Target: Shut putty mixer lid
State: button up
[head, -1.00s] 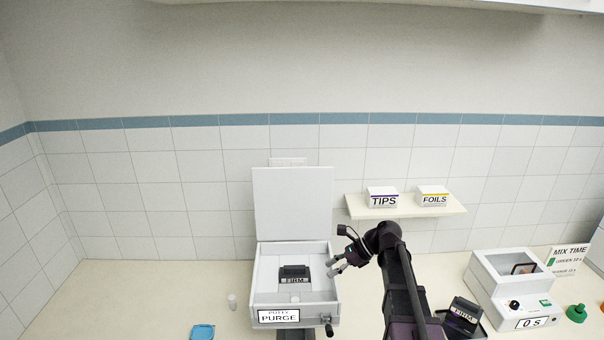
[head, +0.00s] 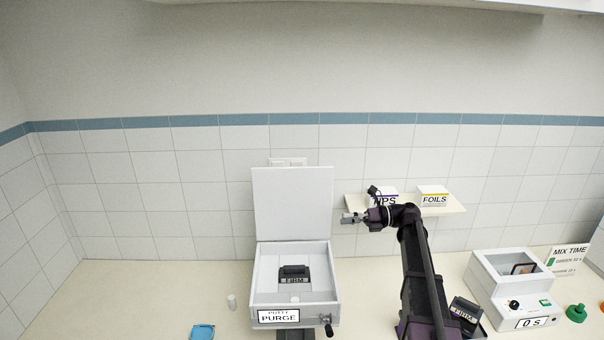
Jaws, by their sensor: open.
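The putty mixer (head: 250,290) is a white box on the counter, labelled PUTTY PURGE on its front, with a dark crank at its lower right. Its white lid (head: 292,204) stands open and upright at the back. A dark cartridge marked FIRM (head: 294,274) sits inside the open box. My gripper (head: 348,218) is open and empty. In the picture it is just right of the raised lid, in front of the wall shelf, and points left. Whether it touches the lid is hard to tell, but a small gap seems to show.
The shelf (head: 450,211) holds the TIPS box (head: 381,190), partly hidden by my arm, and the FOILS box (head: 433,196). At right are another FIRM cartridge (head: 464,314) and a white timer machine (head: 512,288). A small vial (head: 231,302) and blue item (head: 203,332) lie left.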

aim_at(289, 203)
jog(key=u, duration=0.05)
jog(key=i, duration=1)
jog(key=z, duration=0.05)
